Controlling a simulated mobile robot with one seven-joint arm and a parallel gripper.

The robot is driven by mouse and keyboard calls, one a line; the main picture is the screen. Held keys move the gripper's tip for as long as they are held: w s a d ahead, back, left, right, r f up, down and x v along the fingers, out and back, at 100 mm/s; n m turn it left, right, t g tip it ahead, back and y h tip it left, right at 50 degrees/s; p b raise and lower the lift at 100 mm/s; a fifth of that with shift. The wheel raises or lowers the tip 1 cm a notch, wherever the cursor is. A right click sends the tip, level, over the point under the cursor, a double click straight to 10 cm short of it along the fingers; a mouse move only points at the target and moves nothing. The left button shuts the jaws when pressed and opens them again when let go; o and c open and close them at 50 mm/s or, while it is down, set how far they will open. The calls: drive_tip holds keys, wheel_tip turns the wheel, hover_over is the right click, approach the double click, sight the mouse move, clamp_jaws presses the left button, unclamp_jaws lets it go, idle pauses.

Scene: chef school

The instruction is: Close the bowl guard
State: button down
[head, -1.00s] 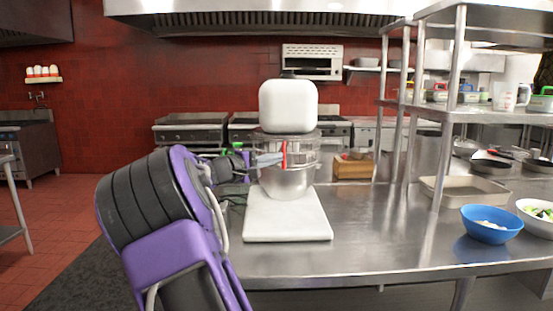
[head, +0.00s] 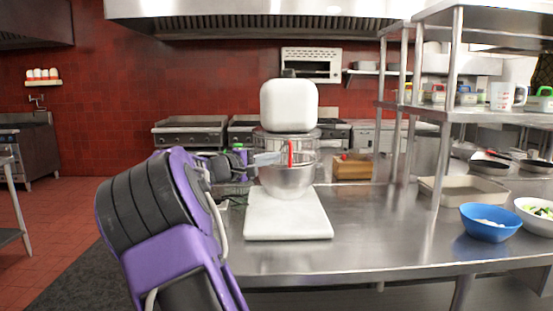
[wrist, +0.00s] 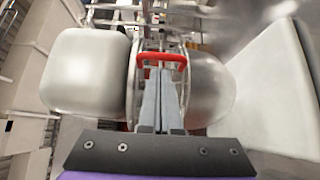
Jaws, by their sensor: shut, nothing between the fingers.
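The white stand mixer (head: 288,105) stands on the steel counter, its metal bowl (head: 287,181) under the head. The wire bowl guard (head: 301,143) sits between head and bowl, with a red handle (head: 290,153) on its front. In the wrist view the mixer head (wrist: 85,75) is at left, the bowl (wrist: 208,88) at right and the red handle (wrist: 162,59) in the middle. My gripper (head: 276,158) is shut and empty, coming from the left. Its fingertips (wrist: 161,72) are at the handle; whether they touch it I cannot tell.
The white mixer base (head: 288,222) lies flat on the counter (head: 380,240). A blue bowl (head: 489,223) and a white bowl (head: 537,216) stand at the right, near a metal tray (head: 463,191). A wooden box (head: 352,168) is behind the mixer. The counter right of the base is clear.

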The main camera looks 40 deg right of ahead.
drive_tip(key=s+a, duration=0.3)
drive_tip(key=a, duration=0.7)
drive_tip(key=shift+s+a, duration=0.15)
drive_tip(key=shift+a, duration=0.05)
drive_tip(key=shift+a+r, duration=0.1)
